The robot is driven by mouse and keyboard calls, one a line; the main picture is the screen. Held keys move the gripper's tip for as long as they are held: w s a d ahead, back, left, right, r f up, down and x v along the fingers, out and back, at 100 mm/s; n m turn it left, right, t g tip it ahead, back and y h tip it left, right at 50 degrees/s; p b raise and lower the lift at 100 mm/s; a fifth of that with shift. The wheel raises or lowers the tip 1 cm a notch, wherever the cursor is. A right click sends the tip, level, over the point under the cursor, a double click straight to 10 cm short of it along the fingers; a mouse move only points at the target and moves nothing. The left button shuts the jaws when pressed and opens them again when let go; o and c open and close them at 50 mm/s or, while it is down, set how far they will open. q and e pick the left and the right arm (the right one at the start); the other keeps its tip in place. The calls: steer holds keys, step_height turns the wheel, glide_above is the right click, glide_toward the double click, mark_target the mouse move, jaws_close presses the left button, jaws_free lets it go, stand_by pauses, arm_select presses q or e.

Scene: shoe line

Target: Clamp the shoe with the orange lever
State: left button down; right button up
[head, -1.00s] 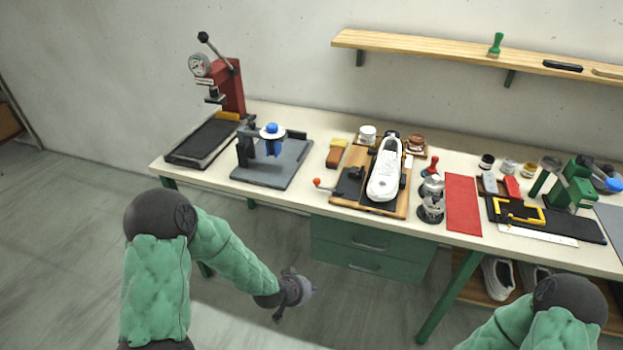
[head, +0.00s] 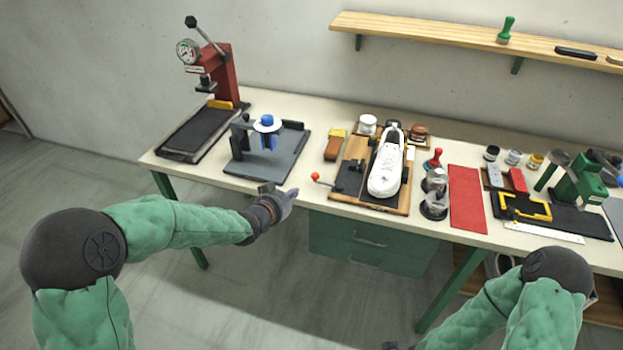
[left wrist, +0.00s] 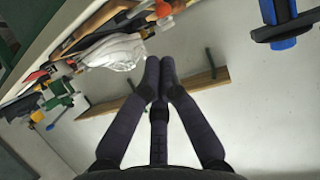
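The white shoe (head: 387,168) lies sole down on a wooden board with a black pad (head: 352,180), toe toward the front edge. The clamp lever with the orange knob (head: 315,176) sticks out at the board's left side. My left gripper (head: 291,194) is at the table's front edge, left of and a little below the knob, apart from it. My right gripper is mostly cut off at the bottom edge; only a dark bit (head: 392,346) shows.
A grey plate with a blue-topped clamp (head: 267,124) and a red press (head: 222,75) stand to the left. A metal stand (head: 435,195) and a red mat (head: 467,198) lie right of the shoe board. Green drawers (head: 365,243) hang below the table.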

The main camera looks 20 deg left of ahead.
arm_select(q)
steer(key=shift+w, duration=0.1)
steer(key=b, duration=0.4)
glide_toward(316, 177)
steer(key=x, duration=0.5)
steer(key=shift+f, duration=0.3)
steer(key=shift+x, duration=0.85)
arm_select(e)
steer(key=shift+f, duration=2)
arm_select(q)
steer(key=shift+w+r, duration=0.1)
steer(key=shift+r, duration=0.05)
steer(key=shift+w+a+m+h, duration=0.15)
steer(key=shift+m+h, duration=0.15)
arm_select(e)
steer(key=shift+s+a, duration=0.1)
steer(key=shift+a, duration=0.35)
